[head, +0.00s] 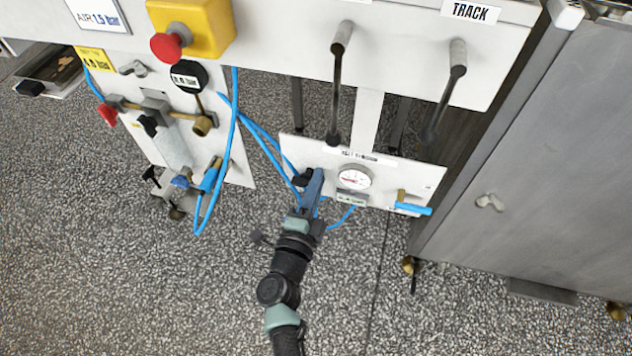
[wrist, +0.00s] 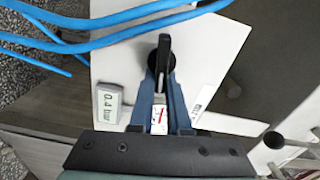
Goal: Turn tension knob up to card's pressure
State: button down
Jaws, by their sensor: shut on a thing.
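The black tension knob (head: 302,178) is at the left of a small white panel (head: 415,178). My gripper (head: 311,181) reaches it from below. In the wrist view, the blue fingers of my gripper (wrist: 162,78) are shut on the knob (wrist: 163,50). A small display (wrist: 107,101) beside it reads 0.4 bar. A round dial gauge (head: 354,178) is right of the knob; in the wrist view it is partly hidden between the fingers. A white card (head: 97,14) at the top left reads AIR and what looks like 1.5 bar.
Blue hoses (head: 262,140) run close to the left of the knob. A blue-handled valve (head: 413,209) is on the panel's right. Two handles (head: 335,95) hang above. A red button on a yellow box (head: 205,28) and a second regulator panel (head: 165,135) are left. A steel cabinet (head: 540,150) stands right.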

jog(key=shift+s+a+f+m+y, duration=0.1)
jog(key=shift+a+f+m+y, duration=0.2)
jog(key=shift+a+f+m, duration=0.35)
jog(key=shift+r, duration=0.15)
jog(key=c, duration=0.9)
grip_release()
jog(key=shift+r, duration=0.1)
jog(key=shift+d+r+m, duration=0.1)
jog(key=shift+m, duration=0.15)
jog(key=shift+d, duration=0.1)
jog(key=shift+s+r, duration=0.1)
jog(key=shift+s, duration=0.1)
jog(key=p+v, duration=0.3)
jog(key=v, duration=0.9)
jog(key=shift+s+a, duration=0.15)
jog(key=shift+a, duration=0.1)
